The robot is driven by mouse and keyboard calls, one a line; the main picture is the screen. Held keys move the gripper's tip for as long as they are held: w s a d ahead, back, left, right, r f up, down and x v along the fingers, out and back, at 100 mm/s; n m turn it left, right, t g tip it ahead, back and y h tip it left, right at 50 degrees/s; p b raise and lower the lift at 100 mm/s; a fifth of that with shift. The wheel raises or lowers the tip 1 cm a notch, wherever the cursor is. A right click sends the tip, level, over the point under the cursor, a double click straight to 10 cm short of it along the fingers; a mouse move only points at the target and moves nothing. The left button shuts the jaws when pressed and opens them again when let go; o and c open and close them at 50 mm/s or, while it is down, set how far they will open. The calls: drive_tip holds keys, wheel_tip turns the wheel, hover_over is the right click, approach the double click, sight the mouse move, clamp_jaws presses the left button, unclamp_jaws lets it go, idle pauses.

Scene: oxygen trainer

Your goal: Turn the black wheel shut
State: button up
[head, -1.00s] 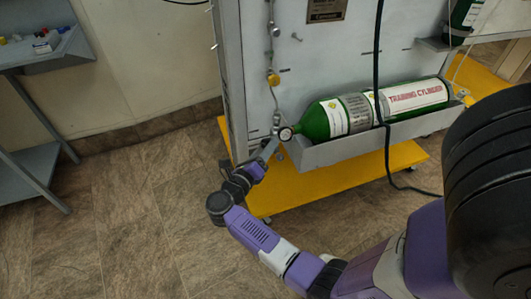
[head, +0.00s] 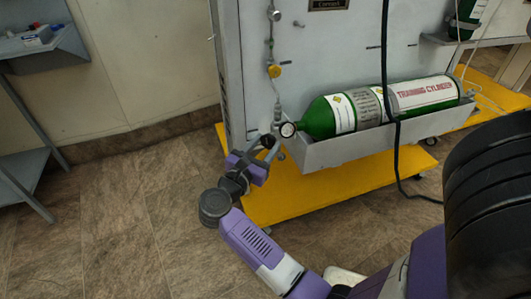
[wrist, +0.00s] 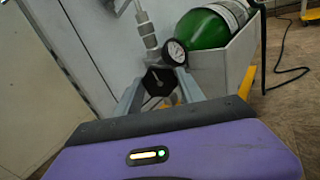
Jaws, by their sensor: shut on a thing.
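The black wheel (wrist: 158,79) is a dark, many-sided knob with a pale line on its face, in the middle of the wrist view. In the head view it is a small dark shape (head: 267,141) at the neck end of the green training cylinder (head: 318,120). My gripper (wrist: 160,88) is shut on the wheel, with one grey finger on its left and one on its right. In the head view my gripper (head: 264,148) reaches up to the wheel from below left. The fingertips' exact contact is too small to tell.
A round white-faced gauge (wrist: 175,52) sits just right of the wheel. The cylinder lies in a grey tray (head: 345,147) on a grey panel (head: 300,60) above a yellow base (head: 290,195). A dark cable (head: 391,150) hangs in front.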

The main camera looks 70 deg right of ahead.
drive_tip(key=shift+f+m+b, duration=0.2)
drive_tip(key=shift+m+b, duration=0.75)
drive_tip(key=shift+m, duration=0.05)
drive_tip(key=o, duration=1.4)
drive_tip(key=shift+r, duration=0.15)
drive_tip(key=shift+c, duration=0.2)
drive_tip(key=w+a+p, duration=0.1)
drive_tip(key=a+p, duration=0.1)
drive_tip(key=a, duration=0.5)
drive_tip(key=shift+a, duration=0.4)
